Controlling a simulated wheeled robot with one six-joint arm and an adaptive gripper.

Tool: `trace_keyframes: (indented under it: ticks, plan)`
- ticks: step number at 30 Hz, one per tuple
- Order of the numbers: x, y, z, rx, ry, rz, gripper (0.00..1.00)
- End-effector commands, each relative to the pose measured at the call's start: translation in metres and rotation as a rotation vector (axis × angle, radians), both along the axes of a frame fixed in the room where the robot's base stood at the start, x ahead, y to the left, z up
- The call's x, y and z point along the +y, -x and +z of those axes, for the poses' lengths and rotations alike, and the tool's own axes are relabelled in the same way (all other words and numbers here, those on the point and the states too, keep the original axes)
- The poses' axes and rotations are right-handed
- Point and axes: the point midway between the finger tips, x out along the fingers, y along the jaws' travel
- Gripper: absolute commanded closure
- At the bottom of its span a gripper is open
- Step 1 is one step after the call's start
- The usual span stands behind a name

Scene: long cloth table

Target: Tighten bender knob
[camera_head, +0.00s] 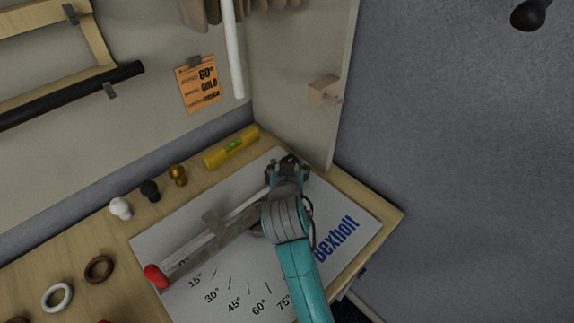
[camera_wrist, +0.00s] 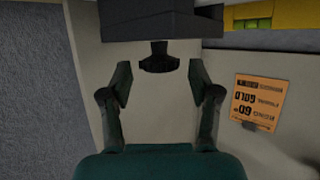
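The bender lies on a white printed sheet (camera_head: 212,293) with angle marks on the table; its long grey metal arm (camera_head: 212,245) ends in a red tip (camera_head: 156,276). My gripper (camera_head: 287,166) is over the far end of the bender in the head view. In the wrist view my gripper (camera_wrist: 159,78) is open, its two fingers wide apart with nothing between the tips. A small dark knob (camera_wrist: 158,58) sticks out from a dark block (camera_wrist: 133,18) just beyond the fingertips, roughly centred between them. My gripper and arm hide the knob in the head view.
A yellow level (camera_head: 232,147) lies near the back wall, left of my gripper. White, black and gold knobs (camera_head: 178,174) stand left of the sheet. A side panel (camera_head: 293,75) rises close behind my gripper. An orange note (camera_head: 198,86) hangs on the wall.

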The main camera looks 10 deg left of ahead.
Motion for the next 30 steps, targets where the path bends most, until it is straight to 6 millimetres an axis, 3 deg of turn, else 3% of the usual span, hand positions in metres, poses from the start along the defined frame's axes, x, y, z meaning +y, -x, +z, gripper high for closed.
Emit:
trace_keyframes:
  ticks: [11,24,30]
  plan:
    - [-0.001,0.006,0.003,-0.001,-0.001,0.001,0.36]
    - [-0.011,0.078,0.033,-0.003,-0.001,0.002,0.36]
    - [-0.014,0.102,0.043,-0.003,-0.001,0.002,0.36]
